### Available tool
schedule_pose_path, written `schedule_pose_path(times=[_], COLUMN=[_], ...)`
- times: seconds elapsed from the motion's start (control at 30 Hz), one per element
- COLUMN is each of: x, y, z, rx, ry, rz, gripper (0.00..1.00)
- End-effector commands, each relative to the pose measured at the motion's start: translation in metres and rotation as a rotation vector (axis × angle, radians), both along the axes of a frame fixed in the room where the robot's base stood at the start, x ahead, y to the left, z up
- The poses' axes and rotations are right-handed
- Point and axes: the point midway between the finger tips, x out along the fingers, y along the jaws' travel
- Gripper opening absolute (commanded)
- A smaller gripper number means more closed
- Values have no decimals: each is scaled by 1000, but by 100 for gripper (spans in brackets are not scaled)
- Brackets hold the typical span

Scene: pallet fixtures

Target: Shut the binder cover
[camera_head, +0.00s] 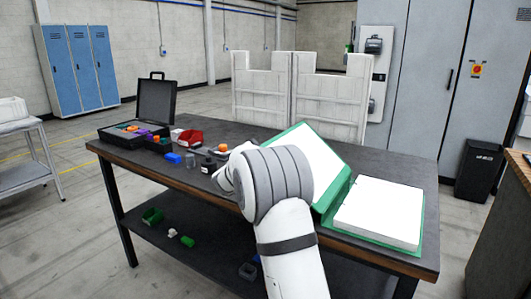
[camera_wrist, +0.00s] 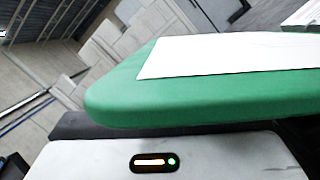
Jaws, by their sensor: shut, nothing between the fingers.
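The green binder lies open at the right end of the dark table. Its cover (camera_head: 318,160) is raised and tilted on the left, with a white sheet on its inner face. Its base (camera_head: 420,238) lies flat on the right under a thick white paper stack (camera_head: 378,212). In the wrist view the green cover edge (camera_wrist: 130,101) is close up, just beyond my gripper's pale housing (camera_wrist: 150,155). My gripper is shut and empty. Its fingertips are hidden, and I cannot tell whether they touch the cover. My arm hides the cover's lower left part in the head view.
An open black case (camera_head: 155,105), a red bin (camera_head: 190,138), a blue block (camera_head: 172,158) and small bottles stand on the table's left half. White crates (camera_head: 262,95) stand behind it. A lower shelf holds small green parts (camera_head: 153,216).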

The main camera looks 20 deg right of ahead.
Motion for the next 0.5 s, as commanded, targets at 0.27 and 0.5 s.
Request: schedule_pose_path(times=[0.27, 0.5], x=[12, 12], y=[-19, -19], z=[4, 4], rx=[0, 1], ry=[0, 0], rz=[3, 4], gripper=[0, 0])
